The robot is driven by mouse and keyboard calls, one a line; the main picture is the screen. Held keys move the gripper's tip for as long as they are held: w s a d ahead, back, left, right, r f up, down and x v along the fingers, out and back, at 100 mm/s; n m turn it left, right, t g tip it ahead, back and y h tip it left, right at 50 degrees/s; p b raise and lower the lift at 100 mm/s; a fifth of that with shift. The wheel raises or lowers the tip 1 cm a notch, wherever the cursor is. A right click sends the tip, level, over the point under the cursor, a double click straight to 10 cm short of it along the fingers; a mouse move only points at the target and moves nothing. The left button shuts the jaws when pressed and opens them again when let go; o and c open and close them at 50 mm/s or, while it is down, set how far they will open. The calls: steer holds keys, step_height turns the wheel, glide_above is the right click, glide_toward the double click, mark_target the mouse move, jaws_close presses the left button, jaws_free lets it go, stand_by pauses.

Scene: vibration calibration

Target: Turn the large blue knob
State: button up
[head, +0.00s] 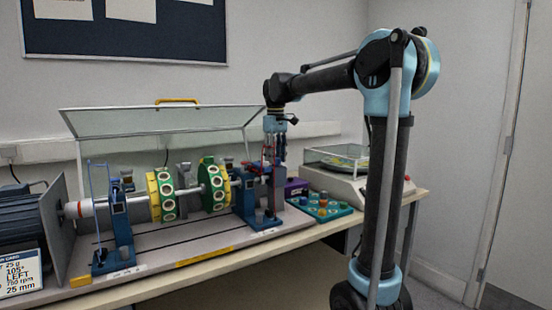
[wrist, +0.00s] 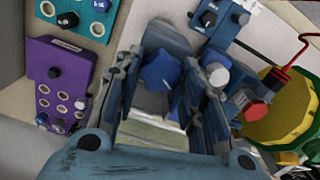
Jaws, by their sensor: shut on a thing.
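The large blue knob (wrist: 160,72) shows in the wrist view between the two fingers of my gripper (wrist: 158,78). The fingers stand on either side of it and are shut on it. In the head view my gripper (head: 274,152) points down at the right-hand blue bearing stand (head: 246,203) of the shaft rig. The knob cannot be made out there, as the gripper and stand crowd that spot.
A purple box (wrist: 68,88) with small knobs and sockets and a teal panel (wrist: 95,18) lie left in the wrist view. Right are a red-capped knob (wrist: 254,111), a red cable (wrist: 290,58) and a green-yellow disc (wrist: 290,112). A raised clear cover (head: 160,122) stands behind the rig.

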steer(key=shift+w+d+n, duration=0.1)
steer(key=shift+w+n, duration=0.05)
steer(key=shift+n, duration=0.15)
stand_by(0.4)
steer(key=o, duration=1)
steer(key=shift+o, duration=0.2)
steer(key=shift+r, duration=0.15)
step_height(320, 180, up, 12)
steer(key=shift+f, duration=0.2)
